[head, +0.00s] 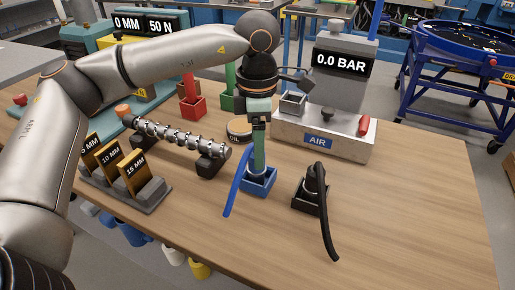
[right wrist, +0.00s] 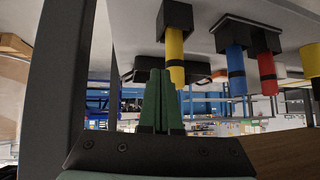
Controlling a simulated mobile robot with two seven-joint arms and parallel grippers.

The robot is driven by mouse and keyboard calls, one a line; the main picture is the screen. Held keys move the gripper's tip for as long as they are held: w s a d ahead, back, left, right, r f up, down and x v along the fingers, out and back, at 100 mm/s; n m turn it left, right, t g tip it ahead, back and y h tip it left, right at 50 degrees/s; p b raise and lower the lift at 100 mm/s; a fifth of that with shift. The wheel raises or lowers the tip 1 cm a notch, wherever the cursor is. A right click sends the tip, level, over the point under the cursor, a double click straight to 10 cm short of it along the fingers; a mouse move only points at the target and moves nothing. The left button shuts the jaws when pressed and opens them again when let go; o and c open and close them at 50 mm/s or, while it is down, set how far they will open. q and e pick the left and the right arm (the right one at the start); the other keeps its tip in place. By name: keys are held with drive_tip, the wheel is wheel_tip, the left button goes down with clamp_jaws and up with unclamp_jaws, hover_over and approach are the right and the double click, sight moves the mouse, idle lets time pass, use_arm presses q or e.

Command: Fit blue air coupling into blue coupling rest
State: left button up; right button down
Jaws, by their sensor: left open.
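The blue coupling rest (head: 258,186) is a small open blue box on the wooden table, in the middle of the head view. My left gripper (head: 259,166) points straight down over it, with its green fingers open at the coupling. The blue air coupling is mostly hidden by the fingers and the rest's walls; its blue hose (head: 235,189) hangs out to the left onto the table. I cannot tell how deep it sits. My right gripper (right wrist: 161,104) shows only in the right wrist view; its green fingers are together, with nothing visible between them.
A black rest with a black-hosed coupling (head: 314,185) stands to the right. Behind are the AIR unit (head: 318,140), red (head: 192,107) and green rests, and an oil tin (head: 239,130). A ribbed shaft on stands (head: 178,138) and gauge blocks (head: 133,172) lie left. The front right table is clear.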

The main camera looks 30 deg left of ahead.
use_arm(q)
wheel_tip(320, 180, up, 11)
drive_tip(key=shift+f+p, duration=0.15)
drive_tip(key=shift+p, duration=0.25)
drive_tip(key=shift+s+f, duration=0.1)
